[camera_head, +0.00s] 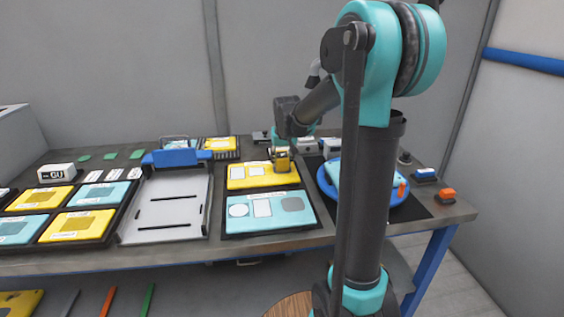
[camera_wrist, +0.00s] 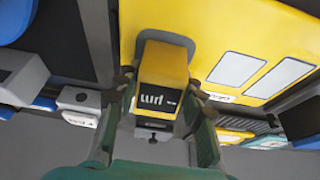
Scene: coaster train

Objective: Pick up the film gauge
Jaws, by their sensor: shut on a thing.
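The film gauge (camera_wrist: 165,62) is a small yellow block with a black label face, upside down in the wrist view. My gripper (camera_wrist: 163,92) is shut on it, with a finger on each side. In the head view the gauge (camera_head: 283,162) shows as a small yellow block under my gripper (camera_head: 282,153). It is over the back right part of a yellow panel (camera_head: 243,184). I cannot tell whether it touches the panel.
A teal panel (camera_head: 268,220) lies in front of the yellow one. A grey tray (camera_head: 150,225) with a blue clamp (camera_head: 177,157) and more panels are to the left.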

